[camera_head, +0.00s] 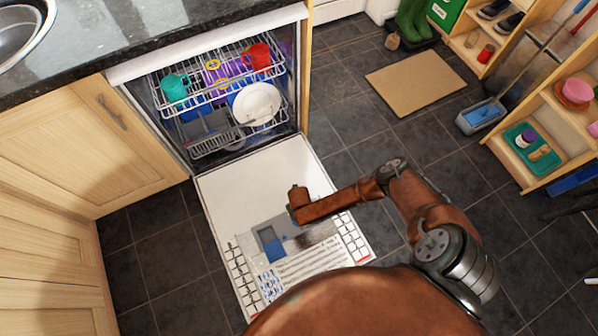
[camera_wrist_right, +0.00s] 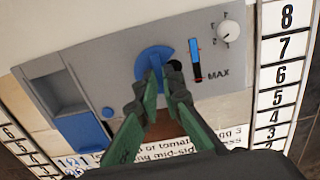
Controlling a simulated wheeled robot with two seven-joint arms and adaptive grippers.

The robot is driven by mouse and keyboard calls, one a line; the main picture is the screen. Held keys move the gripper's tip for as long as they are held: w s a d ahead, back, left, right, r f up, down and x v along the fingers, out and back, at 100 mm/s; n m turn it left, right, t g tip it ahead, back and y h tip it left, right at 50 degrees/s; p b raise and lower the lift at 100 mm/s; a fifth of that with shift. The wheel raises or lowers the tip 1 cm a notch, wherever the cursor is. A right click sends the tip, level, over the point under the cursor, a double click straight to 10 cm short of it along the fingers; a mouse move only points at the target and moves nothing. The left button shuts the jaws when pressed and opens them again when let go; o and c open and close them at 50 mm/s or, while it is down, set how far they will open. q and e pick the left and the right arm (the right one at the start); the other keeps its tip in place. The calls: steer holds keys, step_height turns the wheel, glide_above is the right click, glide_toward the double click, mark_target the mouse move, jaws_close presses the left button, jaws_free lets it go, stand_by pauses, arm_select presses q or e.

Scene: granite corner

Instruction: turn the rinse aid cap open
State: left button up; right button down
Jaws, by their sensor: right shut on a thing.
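The rinse aid cap (camera_wrist_right: 153,60) is a round blue disc with a raised grip, set in the grey dispenser panel (camera_wrist_right: 118,75). In the right wrist view, my right gripper (camera_wrist_right: 158,84) has its green-backed fingers closed around the cap's raised grip. The fingers hide the cap's lower part. The cap sits in the panel, with a dark round spot at its right edge. In the head view the grey dispenser (camera_head: 262,228) lies on the open dishwasher door (camera_head: 235,190); my right arm reaches over it and hides the cap and the fingertips. My left gripper is not in view.
Beside the cap are a level window (camera_wrist_right: 195,60) marked MAX and a white dial (camera_wrist_right: 229,33). A detergent compartment with a blue lid (camera_wrist_right: 84,133) lies left. Loaded racks (camera_head: 215,85) stand in the dishwasher behind. Dark floor tiles are free on both sides of the door.

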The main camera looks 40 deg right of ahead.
steer(key=c, duration=2.1)
jaws_free()
step_height(320, 180, up, 12)
